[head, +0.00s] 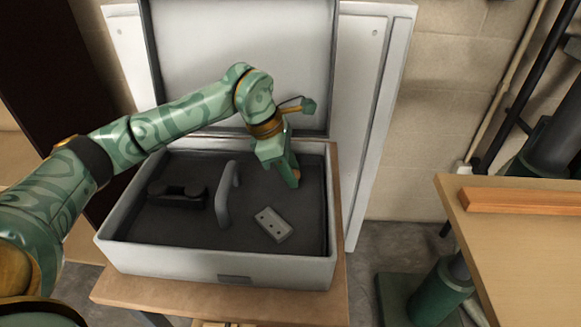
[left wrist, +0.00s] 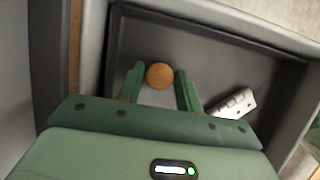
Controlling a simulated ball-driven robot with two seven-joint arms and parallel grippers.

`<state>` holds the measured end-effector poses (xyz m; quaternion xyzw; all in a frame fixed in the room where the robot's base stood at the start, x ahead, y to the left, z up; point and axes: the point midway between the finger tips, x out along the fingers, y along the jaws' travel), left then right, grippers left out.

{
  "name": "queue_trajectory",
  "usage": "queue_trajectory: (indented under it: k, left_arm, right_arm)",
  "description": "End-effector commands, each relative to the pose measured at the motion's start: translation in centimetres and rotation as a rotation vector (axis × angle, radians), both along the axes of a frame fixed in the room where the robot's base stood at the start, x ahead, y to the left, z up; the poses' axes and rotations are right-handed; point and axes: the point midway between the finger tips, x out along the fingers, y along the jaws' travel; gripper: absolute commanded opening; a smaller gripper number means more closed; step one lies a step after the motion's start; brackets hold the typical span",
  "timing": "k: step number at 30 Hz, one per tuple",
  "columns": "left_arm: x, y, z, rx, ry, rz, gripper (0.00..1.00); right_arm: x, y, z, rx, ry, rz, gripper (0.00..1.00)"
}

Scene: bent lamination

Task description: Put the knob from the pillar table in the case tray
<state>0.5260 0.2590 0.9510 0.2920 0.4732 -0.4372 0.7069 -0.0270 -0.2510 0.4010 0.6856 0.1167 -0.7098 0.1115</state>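The case tray (head: 215,262) is a pale open case with a dark inner floor, its lid raised behind. My left gripper (head: 294,178) reaches down into its back right part, fingers pointing down. In the head view only a brownish bit of the knob shows at the fingertips. I cannot tell whether the knob touches the tray floor. My right gripper is not in view.
The case holds a black handled piece (head: 178,195), an upright grey handle (head: 226,195) and a grey block with holes (head: 273,225), which also shows in the left wrist view (left wrist: 233,103). A wooden table (head: 520,245) with a wooden bar (head: 525,201) stands at the right.

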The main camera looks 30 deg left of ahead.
Motion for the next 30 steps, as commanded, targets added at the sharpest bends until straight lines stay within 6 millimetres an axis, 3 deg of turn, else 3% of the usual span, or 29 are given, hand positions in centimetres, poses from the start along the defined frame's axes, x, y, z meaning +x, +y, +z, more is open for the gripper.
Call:
queue_trajectory:
  k: [11, 14, 24, 30]
  left_arm:
    - [0.0, 0.0, 0.4, 0.0, -0.002, 0.001, 0.49]
    - [-0.2, 0.5, 1.7, 0.002, -0.006, 0.001, 0.49]
    - [-1.5, 3.1, 9.0, 0.0, -0.007, 0.002, 0.49]
    - [-1.9, 4.0, 11.1, 0.001, -0.003, 0.0, 0.49]
  right_arm:
    - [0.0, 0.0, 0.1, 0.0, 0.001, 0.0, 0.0]
    - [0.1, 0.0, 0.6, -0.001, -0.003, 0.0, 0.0]
    - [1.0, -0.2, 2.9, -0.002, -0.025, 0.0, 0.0]
    - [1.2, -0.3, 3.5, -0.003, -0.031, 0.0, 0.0]
